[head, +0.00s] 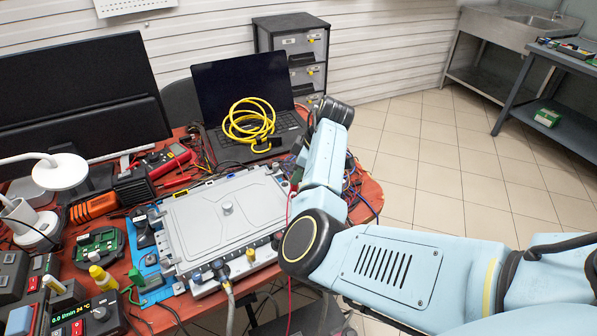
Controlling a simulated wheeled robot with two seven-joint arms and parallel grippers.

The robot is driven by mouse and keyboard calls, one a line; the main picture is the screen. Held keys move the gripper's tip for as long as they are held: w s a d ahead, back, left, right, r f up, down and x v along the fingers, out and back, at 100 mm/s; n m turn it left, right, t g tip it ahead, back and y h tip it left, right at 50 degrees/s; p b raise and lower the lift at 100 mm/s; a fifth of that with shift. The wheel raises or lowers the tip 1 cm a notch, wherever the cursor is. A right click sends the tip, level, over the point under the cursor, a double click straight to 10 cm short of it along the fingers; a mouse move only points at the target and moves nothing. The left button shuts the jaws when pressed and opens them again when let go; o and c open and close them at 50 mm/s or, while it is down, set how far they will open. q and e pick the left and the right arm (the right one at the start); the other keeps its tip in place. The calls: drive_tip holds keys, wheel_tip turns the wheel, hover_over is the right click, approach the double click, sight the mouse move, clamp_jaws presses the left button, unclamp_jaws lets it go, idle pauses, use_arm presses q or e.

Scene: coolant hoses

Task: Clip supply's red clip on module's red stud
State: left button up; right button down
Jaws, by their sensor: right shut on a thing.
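The module (215,222), a wide grey case with a flat lid, lies on the red-topped bench. My right arm reaches over its right end. My right gripper (297,172) is at the module's far right corner, mostly hidden behind my own forearm. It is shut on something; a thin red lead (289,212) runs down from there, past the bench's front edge. The red clip itself and the red stud cannot be made out. A unit with a green-lit display (82,314) stands at the lower left; I cannot tell whether it is the supply. My left gripper is not in view.
A laptop with a coiled yellow cable (248,122) stands behind the module. Monitors, a white lamp (60,171), red-handled tools and small devices crowd the left. A grey hose (229,300) leaves the module's front. Loose wires lie at the right end.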

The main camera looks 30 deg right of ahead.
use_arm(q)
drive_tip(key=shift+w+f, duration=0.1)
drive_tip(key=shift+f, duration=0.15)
use_arm(e)
drive_tip(key=shift+f, duration=0.65)
idle(0.9)
drive_tip(key=c, duration=1)
unclamp_jaws()
drive_tip(key=shift+c, duration=0.2)
drive_tip(key=shift+r, duration=0.25)
use_arm(q)
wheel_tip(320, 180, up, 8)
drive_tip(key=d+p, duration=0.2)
drive_tip(key=p, duration=0.5)
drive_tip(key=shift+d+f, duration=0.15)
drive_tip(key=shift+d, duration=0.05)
use_arm(e)
drive_tip(key=v, duration=0.8)
drive_tip(key=shift+w+a+r, duration=0.3)
drive_tip(key=shift+r, duration=0.05)
